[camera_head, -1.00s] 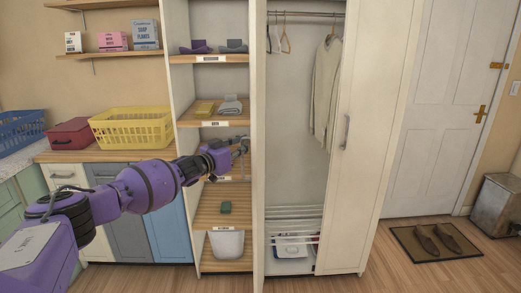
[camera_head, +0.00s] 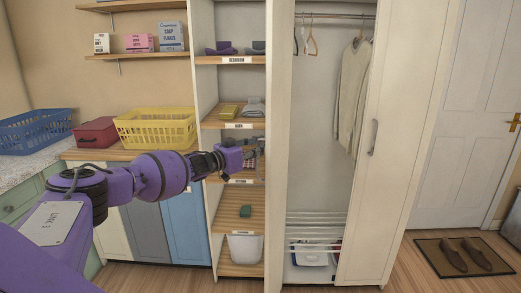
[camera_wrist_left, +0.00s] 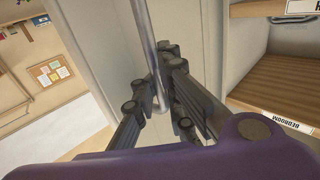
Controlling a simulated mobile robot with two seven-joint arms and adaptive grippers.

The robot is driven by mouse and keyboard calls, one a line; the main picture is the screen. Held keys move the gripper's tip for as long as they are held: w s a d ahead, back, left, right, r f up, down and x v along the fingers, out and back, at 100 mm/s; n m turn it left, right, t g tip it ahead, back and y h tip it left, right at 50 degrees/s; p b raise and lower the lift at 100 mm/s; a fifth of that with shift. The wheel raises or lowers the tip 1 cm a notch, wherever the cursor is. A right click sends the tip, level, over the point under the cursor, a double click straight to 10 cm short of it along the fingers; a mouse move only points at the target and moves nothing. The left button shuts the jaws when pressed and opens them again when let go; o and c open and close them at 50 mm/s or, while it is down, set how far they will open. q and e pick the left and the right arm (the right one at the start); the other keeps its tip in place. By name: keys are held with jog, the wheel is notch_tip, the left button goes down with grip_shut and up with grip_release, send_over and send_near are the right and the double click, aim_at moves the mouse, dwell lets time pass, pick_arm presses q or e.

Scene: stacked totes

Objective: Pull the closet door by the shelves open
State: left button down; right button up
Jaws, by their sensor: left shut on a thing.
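The closet door by the shelves (camera_head: 278,90) is a pale panel seen almost edge-on in the head view, standing open between the shelves and the closet interior (camera_head: 318,150). My left gripper (camera_head: 256,156) is at its shelf-side face. In the left wrist view, the door's grey bar handle (camera_wrist_left: 142,35) runs down between the dark fingers of my left gripper (camera_wrist_left: 160,88), which are shut on it. My purple wrist hides part of the hold. My right gripper is not in view.
The other closet door (camera_head: 400,150) looks shut, with its own handle (camera_head: 373,137). Labelled shelves (camera_head: 232,124) stand close behind my left gripper. Yellow (camera_head: 155,128) and blue (camera_head: 35,130) baskets stand on the counter at left. Wooden floor and a shoe mat (camera_head: 463,257) are at right.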

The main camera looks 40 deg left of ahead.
pick_arm(q)
jog(key=c, duration=2.2)
grip_release()
jog(key=shift+s+f, duration=0.15)
jog(key=shift+f, duration=0.35)
jog(key=shift+o, duration=1.3)
jog(key=shift+s+r, duration=0.15)
jog(key=shift+s, duration=0.05)
jog(key=shift+o, duration=0.5)
jog(key=shift+r, duration=0.2)
jog(key=shift+w, duration=0.1)
jog(key=s+a, duration=0.2)
jog(key=s, duration=1)
jog(key=shift+a, duration=0.1)
